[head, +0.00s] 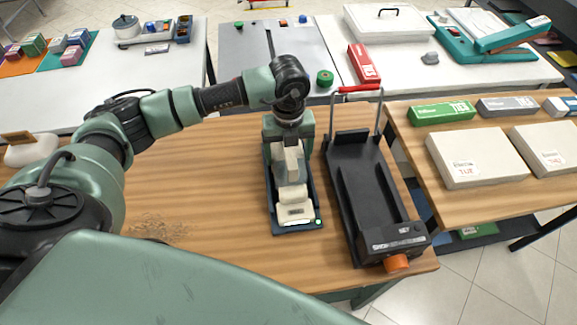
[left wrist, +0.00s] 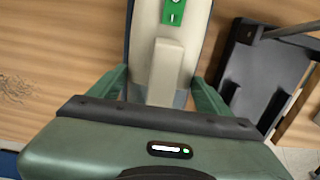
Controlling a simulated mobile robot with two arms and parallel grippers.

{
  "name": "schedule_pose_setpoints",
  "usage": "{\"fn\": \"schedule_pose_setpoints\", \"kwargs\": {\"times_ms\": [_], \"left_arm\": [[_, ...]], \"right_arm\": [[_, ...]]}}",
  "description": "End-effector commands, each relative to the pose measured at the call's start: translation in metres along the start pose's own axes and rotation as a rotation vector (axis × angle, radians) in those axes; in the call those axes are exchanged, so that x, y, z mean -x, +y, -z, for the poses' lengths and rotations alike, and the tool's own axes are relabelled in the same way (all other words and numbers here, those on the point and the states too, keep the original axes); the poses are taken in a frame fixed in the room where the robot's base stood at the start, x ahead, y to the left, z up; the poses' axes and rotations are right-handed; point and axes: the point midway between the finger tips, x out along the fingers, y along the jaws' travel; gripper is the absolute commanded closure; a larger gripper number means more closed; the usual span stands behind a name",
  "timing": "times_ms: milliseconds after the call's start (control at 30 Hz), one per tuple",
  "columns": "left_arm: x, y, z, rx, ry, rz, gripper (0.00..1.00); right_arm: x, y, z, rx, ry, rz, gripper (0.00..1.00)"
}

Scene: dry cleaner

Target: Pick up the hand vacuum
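The cream hand vacuum (head: 294,209) lies in a narrow dark blue tray (head: 276,219) on the wooden table. A small green light shows by the tray's front right corner. In the left wrist view the vacuum (left wrist: 180,62) has a raised cream grip and a green switch panel. My left gripper (head: 287,152) points down over the vacuum's rear part and hides some of it. In the left wrist view its green fingers (left wrist: 160,88) are spread wide, one on each side of the grip. I cannot tell whether they touch it. My right gripper is not in view.
A black cart-like device (head: 366,190) with a red-topped handle and orange knob stands close right of the tray. Flat white boxes (head: 477,155) lie on the right table.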

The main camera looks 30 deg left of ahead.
Motion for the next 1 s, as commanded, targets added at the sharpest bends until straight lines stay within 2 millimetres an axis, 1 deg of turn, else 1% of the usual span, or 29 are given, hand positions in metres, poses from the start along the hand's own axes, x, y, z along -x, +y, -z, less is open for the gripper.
{"fn": "schedule_pose_setpoints", "kwargs": {"times_ms": [33, 67, 100, 167, 200, 233, 500, 667, 767, 867, 967, 1000], "left_arm": [[0.000, 0.000, 0.000, 0.000, 0.000, 0.000, 0.44], [0.000, 0.000, 0.000, 0.000, 0.000, -0.001, 0.53], [0.000, 0.000, 0.000, 0.000, 0.000, -0.001, 0.64], [0.000, 0.000, 0.000, 0.000, 0.000, 0.000, 0.81], [0.000, 0.000, 0.000, 0.000, 0.000, 0.000, 0.92], [0.002, -0.001, -0.001, 0.000, -0.002, 0.002, 0.94], [0.003, -0.001, -0.001, 0.000, -0.002, 0.003, 0.95], [0.012, -0.002, -0.001, 0.001, -0.003, 0.005, 0.95], [0.024, -0.002, -0.002, 0.001, -0.004, 0.007, 0.95], [0.040, -0.002, -0.002, 0.000, -0.005, 0.007, 0.95], [0.062, -0.002, -0.002, -0.001, -0.007, 0.008, 0.95], [0.072, -0.002, -0.002, 0.000, -0.006, 0.008, 0.95]], "right_arm": [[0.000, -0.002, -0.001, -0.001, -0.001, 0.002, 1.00], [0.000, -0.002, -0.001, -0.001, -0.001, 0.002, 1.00], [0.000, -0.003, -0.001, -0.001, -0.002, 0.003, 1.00], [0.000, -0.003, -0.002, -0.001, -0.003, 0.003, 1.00], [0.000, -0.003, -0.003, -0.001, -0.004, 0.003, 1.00], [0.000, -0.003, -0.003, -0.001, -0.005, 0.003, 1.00], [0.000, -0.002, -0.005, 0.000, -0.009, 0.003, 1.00], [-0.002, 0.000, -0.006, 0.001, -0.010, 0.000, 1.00], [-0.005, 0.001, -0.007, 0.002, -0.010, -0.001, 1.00], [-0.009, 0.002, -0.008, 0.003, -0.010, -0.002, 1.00], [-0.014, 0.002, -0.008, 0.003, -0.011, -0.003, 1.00], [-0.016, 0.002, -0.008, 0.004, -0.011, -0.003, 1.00]]}}
